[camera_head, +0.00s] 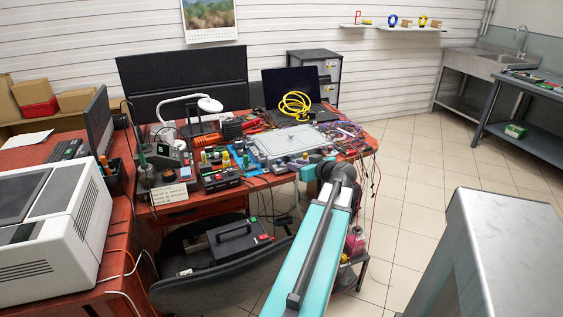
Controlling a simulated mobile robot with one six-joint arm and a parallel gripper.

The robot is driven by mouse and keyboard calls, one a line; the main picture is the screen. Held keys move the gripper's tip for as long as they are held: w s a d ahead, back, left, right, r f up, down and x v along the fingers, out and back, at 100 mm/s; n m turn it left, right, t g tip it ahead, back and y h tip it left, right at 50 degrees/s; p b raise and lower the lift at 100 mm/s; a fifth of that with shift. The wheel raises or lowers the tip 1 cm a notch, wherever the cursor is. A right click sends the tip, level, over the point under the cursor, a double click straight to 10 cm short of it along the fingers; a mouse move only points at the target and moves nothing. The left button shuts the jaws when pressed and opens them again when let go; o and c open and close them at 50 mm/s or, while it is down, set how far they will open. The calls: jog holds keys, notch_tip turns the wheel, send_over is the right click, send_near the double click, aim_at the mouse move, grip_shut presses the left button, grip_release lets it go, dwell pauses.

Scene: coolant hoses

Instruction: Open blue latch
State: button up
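A flat light-grey box (292,141) lies on the red-topped workbench in the middle of the view. I cannot make out a blue latch on it; its front edge is small and partly behind my arm. A small blue object (238,158) lies at the left of the box, too small to identify. My teal arm reaches up from the bottom to the bench's front edge. My gripper (297,163) seems to be at the near side of the box. Its fingers are too small and hidden to show whether they are open, or whether they touch the box.
A coiled yellow hose (295,104) rests by an open laptop (280,86) behind the box. Tools, a white lamp (209,104) and electronics crowd the bench's left. A black chair (215,285) stands in front. A grey metal surface (515,235) is at right; tiled floor lies between.

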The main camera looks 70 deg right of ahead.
aim_at(279, 161)
jog(key=p+x, duration=0.1)
jog(key=x, duration=1.1)
jog(key=shift+r, duration=0.1)
jog(key=shift+c, duration=0.2)
grip_shut()
